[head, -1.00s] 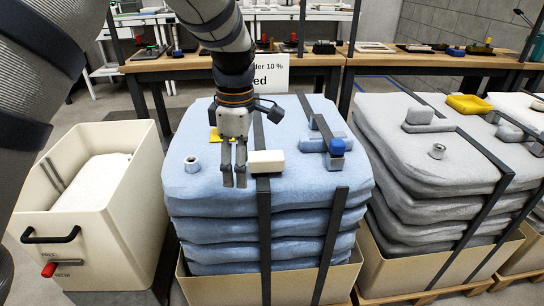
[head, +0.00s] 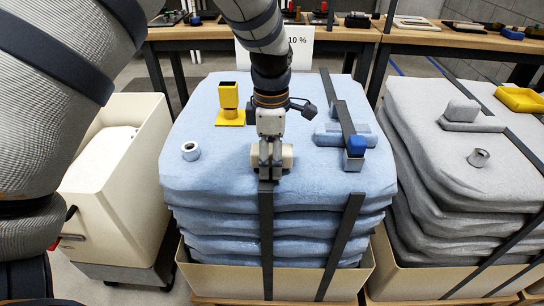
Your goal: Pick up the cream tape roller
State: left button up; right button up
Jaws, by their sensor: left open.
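The cream tape roller (head: 287,157) is a small cream block lying on top of the blue stack (head: 215,165), near its front edge. My left gripper (head: 270,174) points down right at the roller, with its fingers over the roller's middle. It is open, with a narrow gap between the fingers. The fingers and palm hide the middle of the roller, and its two ends show on either side. I cannot tell whether the fingers touch it. My right gripper is not in view.
On the blue stack stand a yellow post on a plate (head: 230,105), a metal ring (head: 191,151) and a blue-ended dark bar (head: 355,146). Dark straps cross the stack. A cream bin (head: 120,200) is at left, a grey stack (head: 430,150) at right.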

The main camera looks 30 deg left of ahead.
pick_arm(q)
jog(key=c, duration=1.4)
jog(key=shift+o, duration=0.2)
jog(key=shift+w+r, duration=0.15)
jog(key=shift+r, duration=0.35)
jog(key=s+d+r+p, duration=0.2)
jog(key=s+d+r, duration=0.5)
jog(key=d+r, duration=0.5)
jog(key=shift+d+r+p, duration=0.15)
jog(key=shift+d+p, duration=0.05)
jog(key=shift+p, duration=0.1)
jog(key=o, duration=0.5)
jog(key=shift+w, duration=0.1)
jog(key=c, duration=0.5)
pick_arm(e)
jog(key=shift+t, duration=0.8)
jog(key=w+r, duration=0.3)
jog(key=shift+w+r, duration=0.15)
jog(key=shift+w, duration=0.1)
